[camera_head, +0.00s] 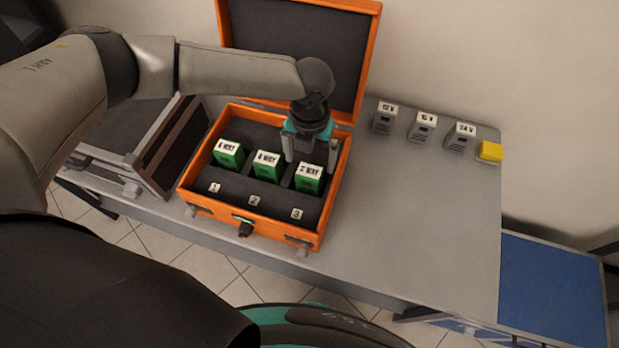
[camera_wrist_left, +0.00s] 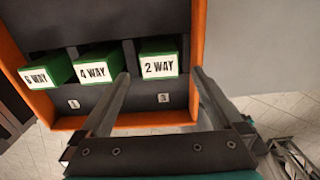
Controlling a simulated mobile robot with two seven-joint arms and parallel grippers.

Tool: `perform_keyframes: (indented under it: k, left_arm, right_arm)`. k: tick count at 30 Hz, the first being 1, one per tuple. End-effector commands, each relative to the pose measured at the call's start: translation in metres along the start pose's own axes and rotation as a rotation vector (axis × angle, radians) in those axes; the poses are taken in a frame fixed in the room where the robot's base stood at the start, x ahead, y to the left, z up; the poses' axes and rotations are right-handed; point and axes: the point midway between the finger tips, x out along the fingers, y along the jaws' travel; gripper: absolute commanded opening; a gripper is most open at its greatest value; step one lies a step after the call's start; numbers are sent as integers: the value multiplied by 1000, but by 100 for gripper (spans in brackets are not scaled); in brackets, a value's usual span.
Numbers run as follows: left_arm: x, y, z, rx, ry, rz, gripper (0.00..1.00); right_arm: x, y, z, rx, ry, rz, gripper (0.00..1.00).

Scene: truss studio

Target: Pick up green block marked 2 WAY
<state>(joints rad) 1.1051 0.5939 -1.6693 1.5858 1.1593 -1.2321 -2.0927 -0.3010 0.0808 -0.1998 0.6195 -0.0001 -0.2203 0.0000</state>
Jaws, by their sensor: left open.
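The green block marked 2 WAY (camera_head: 308,183) stands in the right slot of an open orange case (camera_head: 277,229), behind the label 3. It also shows in the left wrist view (camera_wrist_left: 160,66), its white marking facing the camera. My left gripper (camera_head: 311,161) is open above and just behind this block in the head view. In the left wrist view its fingertips (camera_wrist_left: 161,76) stand to either side of the block, with nothing held. Whether either finger touches the block I cannot tell. My right gripper is not in view.
Green blocks marked 4 WAY (camera_head: 266,168) and 6 WAY (camera_head: 228,155) stand left of it in the case. The raised lid (camera_head: 368,60) is behind my gripper. Several grey labelled blocks (camera_head: 423,127) and a yellow block (camera_head: 490,151) stand at the table's back right. The right tabletop (camera_head: 420,210) is clear.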

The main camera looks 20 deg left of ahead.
Motion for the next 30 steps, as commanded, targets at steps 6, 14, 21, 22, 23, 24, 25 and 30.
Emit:
perform_keyframes:
  k: [6,14,21,22,23,24,25,30]
  left_arm:
    - [17,0,-1,0,3,2,100]
    - [51,1,-1,0,2,1,100]
    - [56,1,0,0,0,0,100]
    - [56,1,0,0,0,0,100]
    - [56,1,0,0,0,0,100]
    - [56,1,0,0,0,0,99]
    - [56,1,0,0,0,0,96]
    - [56,1,0,0,0,0,76]
  right_arm:
    - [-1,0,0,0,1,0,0]
    - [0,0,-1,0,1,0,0]
    - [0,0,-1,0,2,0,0]
    - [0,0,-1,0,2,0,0]
    - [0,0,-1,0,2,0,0]
    - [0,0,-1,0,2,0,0]
    - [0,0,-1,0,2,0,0]
    - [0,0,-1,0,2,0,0]
